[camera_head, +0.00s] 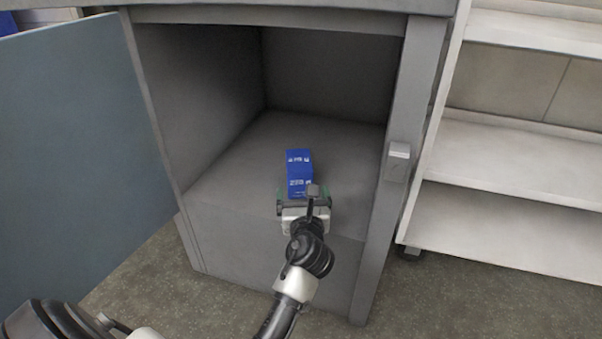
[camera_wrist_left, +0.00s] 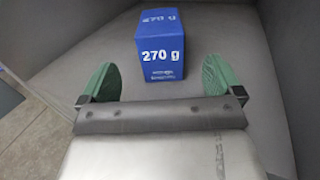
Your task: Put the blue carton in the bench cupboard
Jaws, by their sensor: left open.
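The blue carton (camera_head: 299,170) stands on the floor of the open grey bench cupboard (camera_head: 235,160), near the middle. In the left wrist view the carton (camera_wrist_left: 161,52) shows "270 g" on its front face. My left gripper (camera_head: 305,197) is at the cupboard's front opening, just in front of the carton. In the left wrist view its two green fingertips (camera_wrist_left: 160,76) are spread wide apart, with a gap on each side of the carton. The fingers do not appear to touch it. My right gripper is not in view.
The blue-grey cupboard door (camera_head: 80,150) stands swung open at the left. A latch block (camera_head: 399,150) is on the right post. A white shelf rack (camera_head: 515,160) stands at the right. The cupboard floor around and behind the carton is clear.

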